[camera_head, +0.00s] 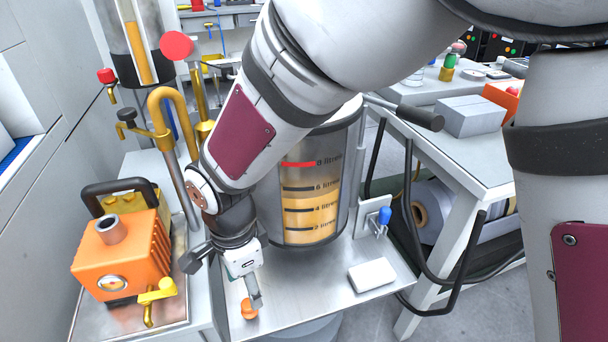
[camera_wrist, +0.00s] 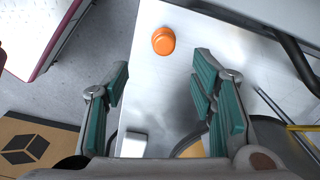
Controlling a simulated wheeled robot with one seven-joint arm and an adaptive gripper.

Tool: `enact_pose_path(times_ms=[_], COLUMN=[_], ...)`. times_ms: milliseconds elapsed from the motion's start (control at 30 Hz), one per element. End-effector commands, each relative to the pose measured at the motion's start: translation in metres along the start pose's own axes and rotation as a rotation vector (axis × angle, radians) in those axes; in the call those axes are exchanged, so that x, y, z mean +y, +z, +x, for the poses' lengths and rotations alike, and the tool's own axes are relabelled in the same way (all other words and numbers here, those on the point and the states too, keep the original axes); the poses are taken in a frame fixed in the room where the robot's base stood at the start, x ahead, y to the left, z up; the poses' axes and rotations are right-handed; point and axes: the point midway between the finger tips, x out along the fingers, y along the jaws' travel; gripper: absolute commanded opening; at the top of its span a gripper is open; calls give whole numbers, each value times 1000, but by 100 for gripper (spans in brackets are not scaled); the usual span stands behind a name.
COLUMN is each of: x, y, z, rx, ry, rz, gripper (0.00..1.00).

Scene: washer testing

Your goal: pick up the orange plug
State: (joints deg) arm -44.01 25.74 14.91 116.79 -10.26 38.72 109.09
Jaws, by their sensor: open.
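The orange plug (camera_head: 249,309) lies on the metal shelf (camera_head: 318,300) near its front left edge in the head view. In the wrist view the plug (camera_wrist: 164,41) shows as a rounded orange piece on the metal surface, beyond the fingertips and roughly centred between them. My gripper (camera_head: 254,292) points down just above the plug in the head view, with a finger close to it. In the wrist view my gripper (camera_wrist: 160,85) has its green-padded fingers spread wide, with nothing between them. I cannot tell whether a finger touches the plug.
A transparent measuring tank (camera_head: 312,215) stands at the back of the shelf. A white block (camera_head: 371,275) and a blue-handled valve (camera_head: 380,217) are at the right. An orange pump (camera_head: 125,250) stands left. A cardboard box (camera_wrist: 35,143) shows low in the wrist view.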

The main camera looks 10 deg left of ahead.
Motion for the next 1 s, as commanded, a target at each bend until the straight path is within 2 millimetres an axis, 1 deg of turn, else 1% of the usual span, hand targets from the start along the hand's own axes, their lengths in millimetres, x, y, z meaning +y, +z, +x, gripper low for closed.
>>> enact_pose_path(times_ms=[33, 100, 200, 433, 733, 833, 1000], x=[0, 0, 0, -1, -5, -5, -5], y=[0, 0, 0, 1, 4, 4, 4], z=[11, 21, 29, 40, 80, 85, 83], rx=[0, 0, 0, 0, 0, 0, 0], ry=[2, 1, 0, 0, 0, -1, -2], rz=[-1, 0, 0, -2, 0, 0, 0], gripper=[52, 52, 52, 52, 52, 52, 52])
